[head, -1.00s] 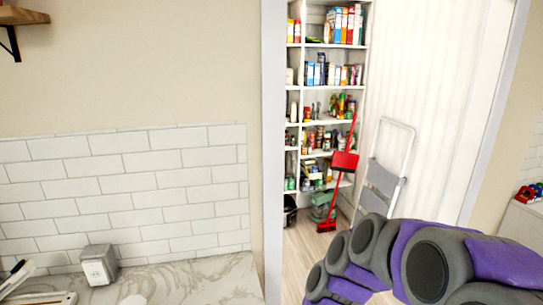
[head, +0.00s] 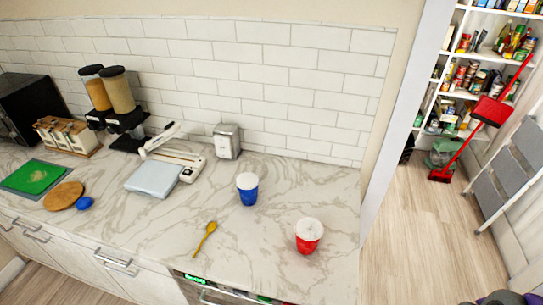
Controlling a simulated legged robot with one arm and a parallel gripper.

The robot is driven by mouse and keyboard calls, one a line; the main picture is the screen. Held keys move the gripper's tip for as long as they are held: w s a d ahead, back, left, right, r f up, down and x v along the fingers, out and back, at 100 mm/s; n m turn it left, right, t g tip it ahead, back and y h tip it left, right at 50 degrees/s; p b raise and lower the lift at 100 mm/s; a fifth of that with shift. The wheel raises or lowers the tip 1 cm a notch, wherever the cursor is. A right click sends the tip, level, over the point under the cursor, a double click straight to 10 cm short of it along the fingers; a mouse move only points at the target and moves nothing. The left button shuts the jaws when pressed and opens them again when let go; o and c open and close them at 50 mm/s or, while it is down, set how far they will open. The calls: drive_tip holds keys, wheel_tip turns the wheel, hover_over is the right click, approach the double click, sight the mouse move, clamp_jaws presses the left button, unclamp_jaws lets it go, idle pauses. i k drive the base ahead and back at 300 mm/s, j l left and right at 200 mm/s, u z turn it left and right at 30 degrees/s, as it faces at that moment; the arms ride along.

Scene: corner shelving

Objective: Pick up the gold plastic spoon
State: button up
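The gold spoon (head: 205,238) lies flat on the marble-patterned counter (head: 150,215), near its front edge. Its bowl points up and right, and its handle points down and left. A blue cup with a white top (head: 248,189) stands behind it to the right. A red cup with a white top (head: 308,236) stands further right. My gripper is not in view; only a small purple and grey part of my arm shows at the bottom right corner.
A white slicer-like device (head: 165,170), a metal napkin box (head: 227,141) and cereal dispensers (head: 121,98) stand along the wall. A green board (head: 37,177) and a round wooden board (head: 64,196) lie at left. A red broom (head: 490,111) and step ladder (head: 512,170) stand right, beside open floor.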

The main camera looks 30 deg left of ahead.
sight(212, 227)
drive_tip(key=u, duration=1.95)
